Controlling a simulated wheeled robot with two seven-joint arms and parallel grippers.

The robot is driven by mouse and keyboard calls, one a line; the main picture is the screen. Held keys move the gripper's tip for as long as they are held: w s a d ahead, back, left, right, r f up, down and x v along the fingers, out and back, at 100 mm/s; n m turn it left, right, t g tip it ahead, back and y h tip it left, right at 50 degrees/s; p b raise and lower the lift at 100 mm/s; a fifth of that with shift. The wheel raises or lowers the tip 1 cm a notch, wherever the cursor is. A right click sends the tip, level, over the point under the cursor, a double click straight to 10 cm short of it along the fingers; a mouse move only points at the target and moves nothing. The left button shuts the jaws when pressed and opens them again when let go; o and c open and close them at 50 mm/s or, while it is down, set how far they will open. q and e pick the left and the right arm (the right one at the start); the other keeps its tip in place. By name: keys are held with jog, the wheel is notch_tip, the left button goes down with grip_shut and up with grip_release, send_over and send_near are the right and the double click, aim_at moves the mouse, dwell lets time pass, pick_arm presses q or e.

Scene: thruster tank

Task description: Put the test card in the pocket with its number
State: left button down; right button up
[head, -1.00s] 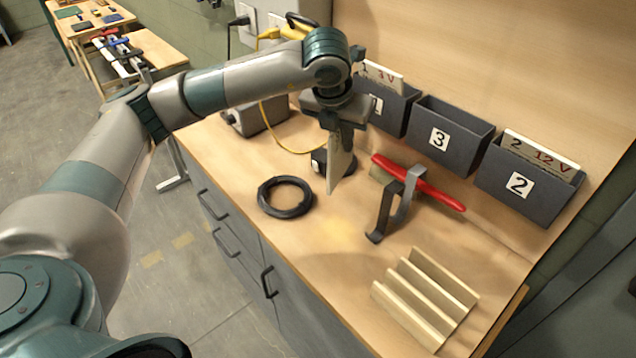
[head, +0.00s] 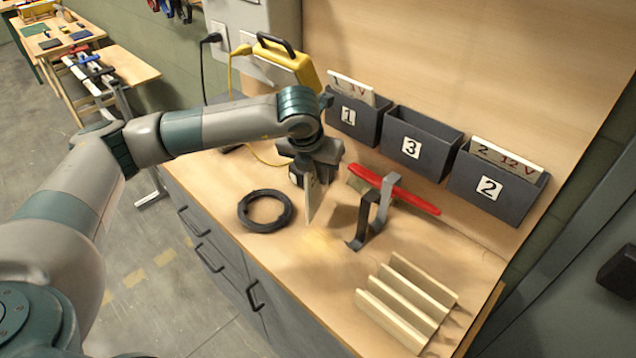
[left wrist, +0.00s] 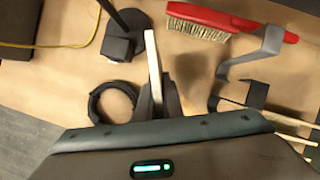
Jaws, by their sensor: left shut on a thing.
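My left gripper (head: 318,170) is shut on the test card (head: 312,204), a thin pale card hanging edge-on below the fingers, above the bench. In the left wrist view the card (left wrist: 152,52) shows as a narrow pale strip; its number is not readable. Three dark pockets are on the back panel: pocket 1 (head: 350,136) on the left, pocket 3 (head: 434,162) in the middle, pocket 2 (head: 466,198) on the right. Pocket 1 holds a card (head: 352,87) and pocket 2 holds a card marked 2, 12 V (head: 507,157). Pocket 3 shows no card. My right gripper is not in view.
On the bench are a black cable coil (head: 244,212), a red-handled brush (head: 410,198), a bent metal stand (head: 364,225) and a slotted pale rack (head: 400,310). A yellow-cased device (head: 290,60) is at the wall. The bench front is bare left of the rack.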

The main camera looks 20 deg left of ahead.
aim_at(318, 184)
pick_arm(q)
notch_tip(318, 184, down, 3)
jog(key=shift+p, duration=0.65)
jog(key=shift+f, duration=0.4)
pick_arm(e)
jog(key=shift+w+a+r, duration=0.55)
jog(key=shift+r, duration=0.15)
pick_arm(q)
jog(key=shift+f, duration=0.15)
jog(key=c, duration=1.9)
grip_release()
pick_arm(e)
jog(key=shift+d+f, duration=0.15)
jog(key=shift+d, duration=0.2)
